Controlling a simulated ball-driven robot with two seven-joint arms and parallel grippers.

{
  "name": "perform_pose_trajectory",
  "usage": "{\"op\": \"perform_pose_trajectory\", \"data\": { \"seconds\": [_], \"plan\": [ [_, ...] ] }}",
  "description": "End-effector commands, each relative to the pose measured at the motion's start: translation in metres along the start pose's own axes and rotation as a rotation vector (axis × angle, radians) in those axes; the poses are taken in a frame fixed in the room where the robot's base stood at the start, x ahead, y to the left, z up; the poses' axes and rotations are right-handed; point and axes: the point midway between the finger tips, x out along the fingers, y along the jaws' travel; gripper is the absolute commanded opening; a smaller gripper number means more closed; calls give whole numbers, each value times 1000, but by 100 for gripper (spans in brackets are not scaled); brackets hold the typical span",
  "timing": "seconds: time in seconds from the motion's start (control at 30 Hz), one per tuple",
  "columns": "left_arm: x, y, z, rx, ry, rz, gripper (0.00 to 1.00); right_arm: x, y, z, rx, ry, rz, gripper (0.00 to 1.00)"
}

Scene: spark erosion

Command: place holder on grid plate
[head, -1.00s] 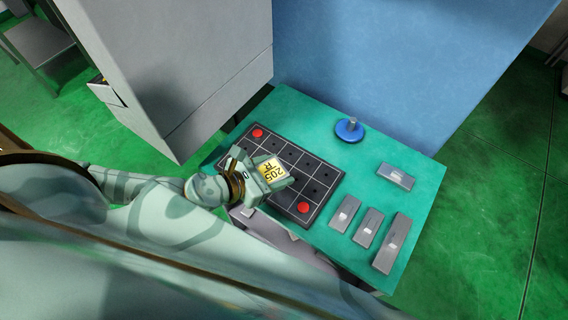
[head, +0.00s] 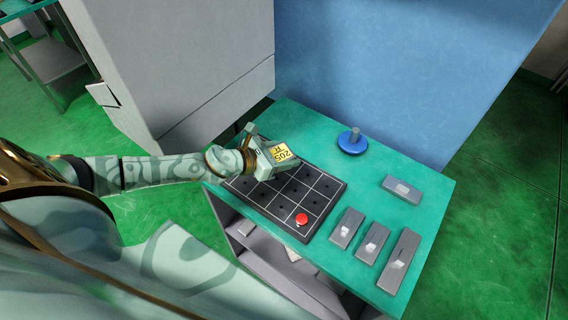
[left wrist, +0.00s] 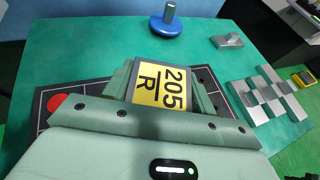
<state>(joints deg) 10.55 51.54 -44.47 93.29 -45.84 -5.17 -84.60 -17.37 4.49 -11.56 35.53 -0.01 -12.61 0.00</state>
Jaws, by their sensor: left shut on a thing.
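The holder (head: 281,152), a dark block with a yellow label reading "205 R", is in my left gripper (head: 266,163). The gripper is shut on it, and its fingers flank the label in the left wrist view, where the holder (left wrist: 161,86) hides what lies beneath. The black grid plate (head: 318,200) lies on the teal table, with pale lines, small holes and a red disc (head: 301,219) at its near corner. The gripper and holder are over the plate's far left part; I cannot tell whether they touch it. Another red disc shows in the left wrist view (left wrist: 57,103). My right gripper is not in view.
A blue round base with a grey post (head: 351,143) stands behind the plate. Several grey stepped blocks (head: 372,242) lie to the right on the table (head: 420,217). A grey cabinet (head: 180,70) stands at left and a blue wall (head: 400,60) behind. The table is clear between plate and blue base.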

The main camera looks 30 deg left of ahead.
Motion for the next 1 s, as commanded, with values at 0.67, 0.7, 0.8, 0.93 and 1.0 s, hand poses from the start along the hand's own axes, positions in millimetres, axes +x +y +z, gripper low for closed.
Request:
{"op": "perform_pose_trajectory", "data": {
  "seconds": [0.67,0.7,0.8,0.93,1.0],
  "plan": [
    [15,1,-33,0,0,0,78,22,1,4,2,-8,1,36],
    [15,0,-33,0,0,0,78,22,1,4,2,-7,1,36],
    [15,0,-33,0,0,0,78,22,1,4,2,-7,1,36],
    [15,1,-33,0,0,0,78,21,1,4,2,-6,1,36],
    [14,1,-29,0,-1,0,78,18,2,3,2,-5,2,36]
  ]
}}
